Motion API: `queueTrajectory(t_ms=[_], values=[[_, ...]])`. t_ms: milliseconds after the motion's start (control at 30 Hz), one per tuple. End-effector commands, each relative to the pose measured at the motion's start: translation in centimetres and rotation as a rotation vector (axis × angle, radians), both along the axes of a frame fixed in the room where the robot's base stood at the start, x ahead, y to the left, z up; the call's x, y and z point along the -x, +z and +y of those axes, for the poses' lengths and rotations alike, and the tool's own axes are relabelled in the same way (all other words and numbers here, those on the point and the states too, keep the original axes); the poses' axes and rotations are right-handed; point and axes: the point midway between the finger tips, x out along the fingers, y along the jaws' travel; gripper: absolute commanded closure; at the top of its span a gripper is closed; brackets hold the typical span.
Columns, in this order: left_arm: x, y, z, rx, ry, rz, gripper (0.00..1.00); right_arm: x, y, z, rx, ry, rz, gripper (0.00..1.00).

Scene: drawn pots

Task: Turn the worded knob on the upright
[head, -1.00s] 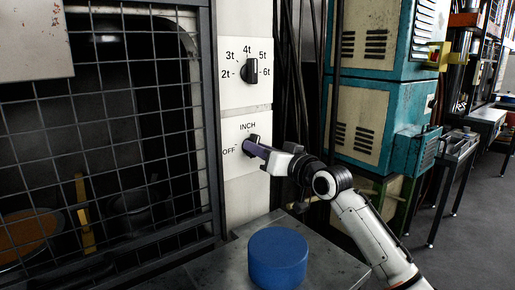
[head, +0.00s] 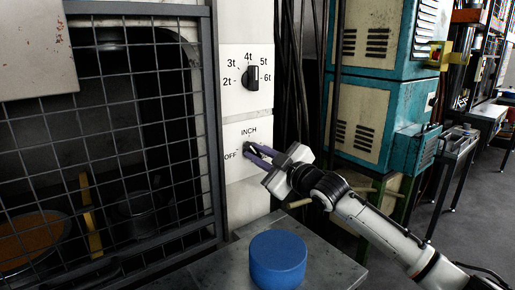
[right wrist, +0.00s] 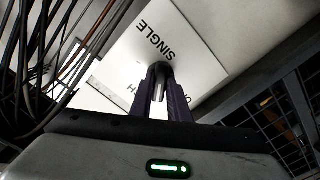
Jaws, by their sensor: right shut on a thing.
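The worded knob (head: 247,146) is small and dark, on the lower white plate (head: 234,170) of the upright. OFF stands to its left and INCH above it. In the right wrist view the word SINGLE shows on the plate (right wrist: 192,70). My right gripper (head: 252,152) comes in from the right with its purple fingers around the knob and is shut on it. In the right wrist view the fingers (right wrist: 160,75) reach to the plate. They hide most of the knob, so I cannot tell where it points. My left gripper is not in view.
Above is a second black knob (head: 251,78) with tonnage marks. A mesh guard (head: 130,130) stands at left. A blue round block (head: 278,259) sits on the metal table (head: 325,262) below my right arm. Dark cables (head: 292,90) and teal cabinets (head: 375,130) stand at right.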

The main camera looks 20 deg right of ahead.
Motion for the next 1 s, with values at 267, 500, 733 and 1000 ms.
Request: queueTrajectory(t_ms=[267, 500, 733, 1000], values=[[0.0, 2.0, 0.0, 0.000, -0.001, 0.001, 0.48, 0.0, 0.3, 0.1, 0.246, 0.000, -0.089, 1.00], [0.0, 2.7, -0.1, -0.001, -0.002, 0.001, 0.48, 0.0, 0.0, 0.2, 0.430, 0.001, -0.157, 1.00], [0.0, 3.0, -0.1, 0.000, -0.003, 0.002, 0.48, 0.0, -0.2, 0.2, 0.553, 0.000, -0.201, 1.00], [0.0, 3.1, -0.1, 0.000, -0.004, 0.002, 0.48, 0.1, -0.2, 0.2, 0.624, 0.000, -0.227, 1.00]])
